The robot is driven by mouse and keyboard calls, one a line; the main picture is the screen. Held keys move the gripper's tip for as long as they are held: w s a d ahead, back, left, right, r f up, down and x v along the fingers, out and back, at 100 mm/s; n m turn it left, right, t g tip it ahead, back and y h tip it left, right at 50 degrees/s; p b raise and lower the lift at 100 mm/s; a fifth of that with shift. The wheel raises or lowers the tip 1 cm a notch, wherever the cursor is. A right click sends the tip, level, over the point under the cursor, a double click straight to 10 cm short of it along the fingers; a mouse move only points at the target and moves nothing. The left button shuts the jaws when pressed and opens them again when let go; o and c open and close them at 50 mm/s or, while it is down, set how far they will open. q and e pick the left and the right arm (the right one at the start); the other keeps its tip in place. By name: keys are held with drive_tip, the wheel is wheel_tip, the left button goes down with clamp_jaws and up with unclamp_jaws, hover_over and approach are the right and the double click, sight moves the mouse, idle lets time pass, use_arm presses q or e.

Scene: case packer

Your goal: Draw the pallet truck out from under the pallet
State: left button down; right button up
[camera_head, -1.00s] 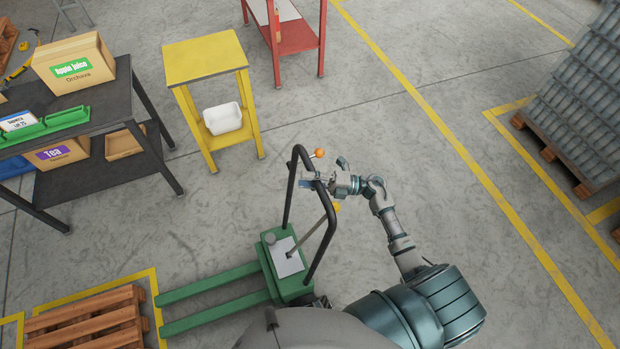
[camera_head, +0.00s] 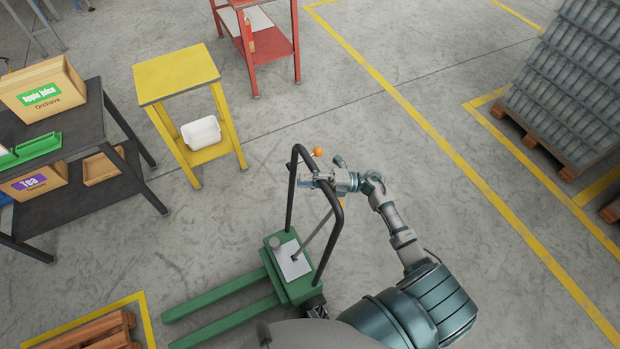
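The green pallet truck (camera_head: 290,282) stands at bottom centre. Its two forks (camera_head: 222,294) point left, and their visible tips lie on bare floor, apart from the wooden pallet (camera_head: 92,332) at the bottom left. The truck's dark looped handle (camera_head: 333,232) rises toward the top of the picture. My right gripper (camera_head: 312,181) is at the upper part of this handle and appears closed around its bar; the fingertips are small and partly hidden. My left gripper is not in view.
A yellow stand (camera_head: 178,72) with a white bin (camera_head: 201,132) and a dark table (camera_head: 122,195) with boxes stand left. A red trolley (camera_head: 272,47) is behind. A loaded pallet (camera_head: 545,150) stands right. The floor between has yellow lines and is clear.

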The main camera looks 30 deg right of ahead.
drive_tip(key=o, duration=0.6)
drive_tip(key=shift+a+f, duration=0.25)
drive_tip(key=shift+a, duration=0.25)
drive_tip(key=shift+a+f, duration=0.2)
drive_tip(key=shift+a, duration=0.25)
drive_tip(key=v, duration=1.1)
drive_tip(key=shift+r, duration=0.25)
drive_tip(key=shift+d, duration=0.15)
drive_tip(key=shift+d+f, duration=0.2)
drive_tip(key=shift+d, duration=0.15)
drive_tip(key=shift+a, duration=0.1)
